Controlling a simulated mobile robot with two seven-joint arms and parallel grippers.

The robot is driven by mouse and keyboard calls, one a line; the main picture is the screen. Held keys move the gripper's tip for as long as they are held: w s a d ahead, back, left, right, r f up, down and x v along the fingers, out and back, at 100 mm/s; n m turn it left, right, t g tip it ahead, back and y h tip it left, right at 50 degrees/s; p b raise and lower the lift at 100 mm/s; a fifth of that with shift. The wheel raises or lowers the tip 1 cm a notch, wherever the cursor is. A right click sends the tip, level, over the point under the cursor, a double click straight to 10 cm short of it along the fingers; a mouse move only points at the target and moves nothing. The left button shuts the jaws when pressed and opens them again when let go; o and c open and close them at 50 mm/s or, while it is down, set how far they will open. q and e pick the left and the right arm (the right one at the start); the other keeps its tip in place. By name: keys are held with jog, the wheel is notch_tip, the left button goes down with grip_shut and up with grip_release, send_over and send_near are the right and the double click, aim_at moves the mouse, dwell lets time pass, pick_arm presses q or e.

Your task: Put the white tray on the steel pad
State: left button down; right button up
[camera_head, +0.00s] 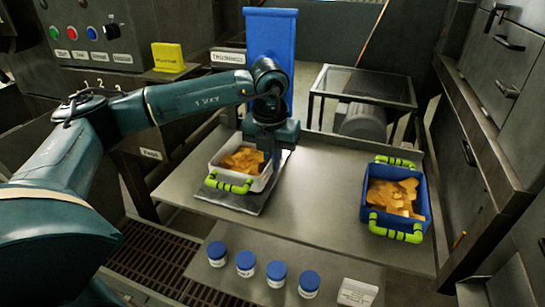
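The white tray (214,169) holds orange-brown pieces and has a green-yellow handle (228,183) on its near side. It sits over the dark steel pad (277,178), whose near and right edges show around it. I cannot tell whether the tray rests fully on the pad. My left gripper (269,150) points down at the tray's far right side, where the far handle is hidden. Its fingers are not clear enough to tell open from shut. My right gripper is not in view.
A blue crate (369,198) with similar pieces and green handles stands on the table's right. Several blue-lidded jars (277,274) and a white box (357,293) stand on a lower front ledge. A blue column (270,40) rises behind the pad. The table's middle (320,195) is clear.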

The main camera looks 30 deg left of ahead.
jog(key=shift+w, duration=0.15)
pick_arm(q)
jog(key=shift+f, duration=0.2)
jog(key=c, duration=1.6)
grip_release()
jog(key=shift+c, duration=0.2)
jog(key=shift+r, duration=0.1)
jog(key=shift+r, duration=0.5)
notch_tip(320, 180, up, 11)
jog(key=s+b, duration=0.1)
jog(key=shift+s+d, duration=0.2)
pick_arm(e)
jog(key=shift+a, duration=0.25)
